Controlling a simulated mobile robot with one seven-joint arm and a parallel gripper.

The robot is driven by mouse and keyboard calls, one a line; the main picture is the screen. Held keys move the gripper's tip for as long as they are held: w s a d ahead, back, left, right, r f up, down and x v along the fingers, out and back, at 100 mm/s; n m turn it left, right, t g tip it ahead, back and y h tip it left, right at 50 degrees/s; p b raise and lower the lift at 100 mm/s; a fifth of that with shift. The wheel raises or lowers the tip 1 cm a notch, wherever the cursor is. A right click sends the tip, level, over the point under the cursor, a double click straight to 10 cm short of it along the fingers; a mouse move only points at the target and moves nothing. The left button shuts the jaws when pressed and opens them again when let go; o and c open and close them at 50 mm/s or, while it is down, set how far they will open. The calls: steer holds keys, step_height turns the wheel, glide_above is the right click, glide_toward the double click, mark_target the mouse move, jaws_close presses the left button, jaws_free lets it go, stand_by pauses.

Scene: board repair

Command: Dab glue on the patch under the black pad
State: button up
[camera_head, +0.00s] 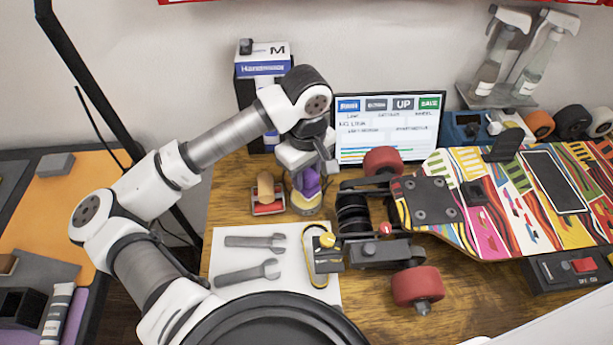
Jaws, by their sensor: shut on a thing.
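My gripper (308,165) points down behind the skateboard's wheels, shut on a purple object (308,184). The object is small and partly covered by the fingers; I cannot tell whether it is a glue holder. Just below it is a round yellow-rimmed item (305,204); I cannot tell whether they touch. The colourful skateboard deck (480,225) lies to the right, wheels showing. On it are a small black pad (473,193), an upright black block (504,146) and a flat black rectangle (553,183). No patch under any of them can be made out.
A red-based wooden-handled item (267,195) stands left of my gripper. Two wrenches (250,272) lie on a white sheet (225,240). A screen (390,125) stands behind, with spray bottles (490,75) at back right. A tube (57,312) lies at lower left.

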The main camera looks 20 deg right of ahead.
mark_target(306, 171)
steer(key=shift+r+p, duration=0.5)
steer(key=shift+r, duration=1.65)
